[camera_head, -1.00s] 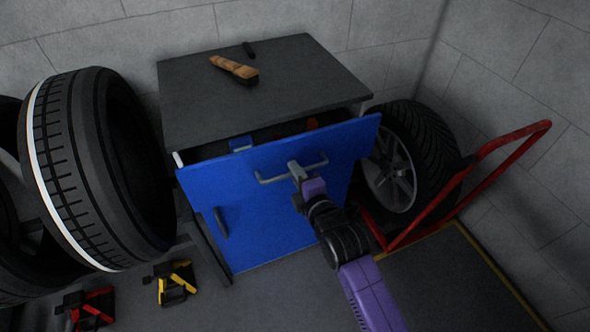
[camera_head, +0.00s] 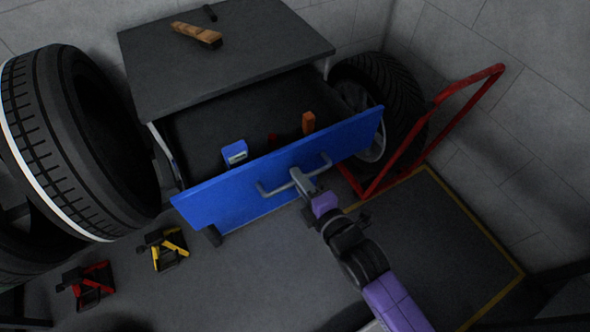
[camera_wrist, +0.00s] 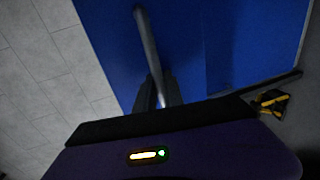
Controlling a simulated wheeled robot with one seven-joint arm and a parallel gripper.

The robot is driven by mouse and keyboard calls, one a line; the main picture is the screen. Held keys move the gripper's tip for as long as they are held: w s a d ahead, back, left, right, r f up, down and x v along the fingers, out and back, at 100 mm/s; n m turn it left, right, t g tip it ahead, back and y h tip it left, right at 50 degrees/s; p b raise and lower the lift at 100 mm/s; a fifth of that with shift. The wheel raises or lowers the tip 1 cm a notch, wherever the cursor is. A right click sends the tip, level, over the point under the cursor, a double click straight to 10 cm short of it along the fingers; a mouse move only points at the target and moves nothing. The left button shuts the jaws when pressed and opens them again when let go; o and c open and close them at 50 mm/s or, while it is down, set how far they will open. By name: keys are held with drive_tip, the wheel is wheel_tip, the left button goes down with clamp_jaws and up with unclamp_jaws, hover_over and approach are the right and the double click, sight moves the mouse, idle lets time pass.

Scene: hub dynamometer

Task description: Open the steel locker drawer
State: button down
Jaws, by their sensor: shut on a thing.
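The drawer of the dark-topped locker (camera_head: 225,50) stands well out, with its blue front panel (camera_head: 235,194) and dark interior showing. The drawer's grey bar handle (camera_head: 273,188) runs across the front; it also shows in the wrist view (camera_wrist: 146,40). My gripper (camera_head: 301,183) is shut on the handle near its middle; in the wrist view the fingers (camera_wrist: 157,92) sit on either side of the bar. Inside the drawer are a blue box-like item (camera_head: 234,152), an orange item (camera_head: 308,122) and a small dark red item, partly hidden by the front panel.
Large tires (camera_head: 75,140) stand at left, with a wheel (camera_head: 375,95) and red-handled cart (camera_head: 440,125) at right. Yellow (camera_head: 165,248) and red (camera_head: 88,285) jacks are on the floor.

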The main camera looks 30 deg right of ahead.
idle(0.3)
drive_tip(key=c, duration=1.5)
unclamp_jaws()
drive_tip(key=shift+o, duration=0.2)
drive_tip(key=v, duration=0.7)
drive_tip(key=shift+s, duration=0.45)
